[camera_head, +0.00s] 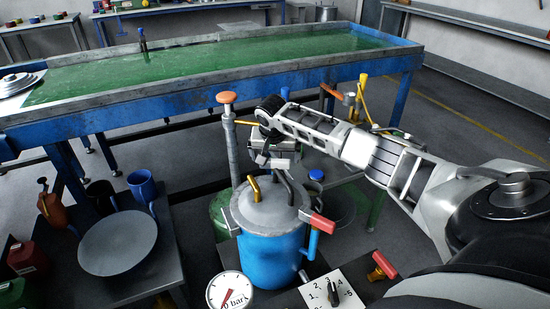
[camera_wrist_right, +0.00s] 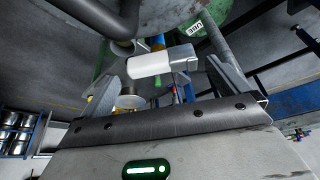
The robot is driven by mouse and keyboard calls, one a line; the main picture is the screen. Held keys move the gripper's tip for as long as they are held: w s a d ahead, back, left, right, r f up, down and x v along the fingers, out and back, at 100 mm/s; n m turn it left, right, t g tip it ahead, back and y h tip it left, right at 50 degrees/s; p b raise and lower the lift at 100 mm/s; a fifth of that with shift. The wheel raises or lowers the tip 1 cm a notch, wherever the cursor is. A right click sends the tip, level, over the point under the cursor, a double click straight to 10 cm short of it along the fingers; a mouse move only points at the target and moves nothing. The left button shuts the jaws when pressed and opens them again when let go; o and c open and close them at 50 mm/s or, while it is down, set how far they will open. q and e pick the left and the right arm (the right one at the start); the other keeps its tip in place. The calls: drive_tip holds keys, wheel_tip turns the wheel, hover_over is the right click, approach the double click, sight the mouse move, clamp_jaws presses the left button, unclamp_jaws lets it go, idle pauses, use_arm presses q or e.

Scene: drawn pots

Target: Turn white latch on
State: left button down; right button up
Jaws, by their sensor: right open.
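The blue pot (camera_head: 272,257) with a grey lid (camera_head: 268,208) stands in front of me. The white latch (camera_wrist_right: 163,60) is a short white handle on a metal bracket. In the right wrist view it lies between and a little beyond the fingers of my right gripper (camera_wrist_right: 162,78). In the head view my right gripper (camera_head: 268,152) is above the far side of the lid, and a small white piece below it looks like the latch (camera_head: 279,163). The gripper is open, and I see no grip on the latch. My left gripper is not in view.
A red-handled lever (camera_head: 321,222) and a yellow handle (camera_head: 254,188) are at the lid. A pressure gauge (camera_head: 230,291) and a numbered dial plate (camera_head: 334,293) are in front. A pipe with an orange knob (camera_head: 226,97) rises behind, near a green-topped table (camera_head: 200,62).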

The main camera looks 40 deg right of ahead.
drive_tip(key=shift+x, duration=0.95)
drive_tip(key=c, duration=0.9)
drive_tip(key=shift+o, duration=0.2)
